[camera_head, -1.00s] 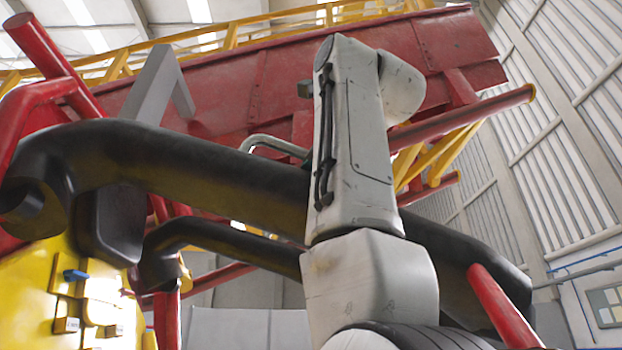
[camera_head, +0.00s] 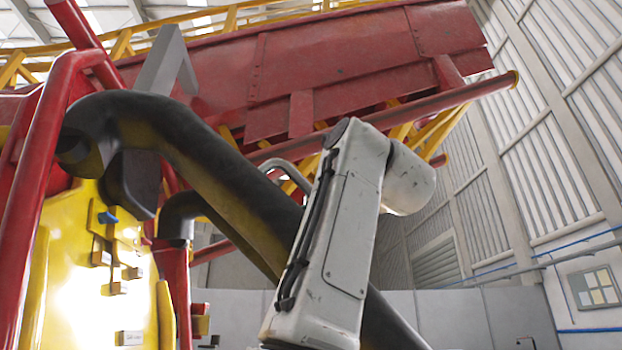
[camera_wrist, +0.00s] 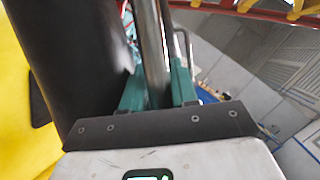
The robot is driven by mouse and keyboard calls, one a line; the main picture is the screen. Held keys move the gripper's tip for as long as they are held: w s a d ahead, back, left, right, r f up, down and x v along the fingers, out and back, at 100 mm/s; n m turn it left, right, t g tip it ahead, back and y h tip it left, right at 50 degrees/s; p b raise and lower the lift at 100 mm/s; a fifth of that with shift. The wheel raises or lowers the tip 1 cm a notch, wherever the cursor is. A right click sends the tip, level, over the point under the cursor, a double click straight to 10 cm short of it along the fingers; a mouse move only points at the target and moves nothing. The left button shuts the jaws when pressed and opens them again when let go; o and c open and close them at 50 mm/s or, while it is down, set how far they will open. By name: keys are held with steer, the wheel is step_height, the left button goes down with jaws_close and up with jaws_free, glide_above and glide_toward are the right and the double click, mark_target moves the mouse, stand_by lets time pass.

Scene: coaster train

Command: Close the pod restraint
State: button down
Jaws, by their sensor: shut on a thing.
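The pod restraint (camera_head: 205,150) is a thick, black padded bar. In the head view it curves from the upper left and slopes down to the right, behind my arm. A bent metal handle (camera_head: 287,168) shows beside it. In the wrist view, the dark pad (camera_wrist: 75,65) fills the left and the metal handle (camera_wrist: 153,45) runs between the green fingers. My gripper (camera_wrist: 157,85) is shut on this handle. My arm hides the gripper in the head view. The yellow pod seat (camera_head: 100,270) is at the lower left.
Red tubes (camera_head: 35,190) frame the seat at the left. A red track structure (camera_head: 340,60) with yellow rails crosses above and behind. A low grey partition (camera_head: 450,315) stands at the back. Open air lies to the right of my arm.

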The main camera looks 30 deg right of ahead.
steer(key=a+f+m+b, duration=0.1)
steer(key=f, duration=0.3)
steer(key=w+a+f+m+b, duration=0.1)
steer(key=f+b, duration=0.1)
steer(key=f, duration=0.3)
steer(key=a+f+m+t+h+b, duration=0.1)
steer(key=f+m, duration=0.1)
steer(key=f, duration=0.2)
steer(key=shift+w+a+f+b, duration=0.2)
steer(key=shift+a+f+b, duration=0.1)
steer(key=shift+a, duration=0.05)
steer(key=w+a+f+m+t+h+b, duration=0.1)
steer(key=a+f+m, duration=0.3)
steer(key=f, duration=0.5)
steer(key=shift+w+a+h, duration=0.65)
steer(key=shift+a+h, duration=0.15)
steer(key=c, duration=1)
jaws_free()
steer(key=shift+o, duration=0.2)
steer(key=shift+a, duration=0.1)
steer(key=b+v, duration=0.2)
steer(key=v, duration=0.8)
steer(key=shift+s+f+b, duration=0.25)
steer(key=shift+s+b, duration=0.05)
steer(key=shift+s, duration=0.05)
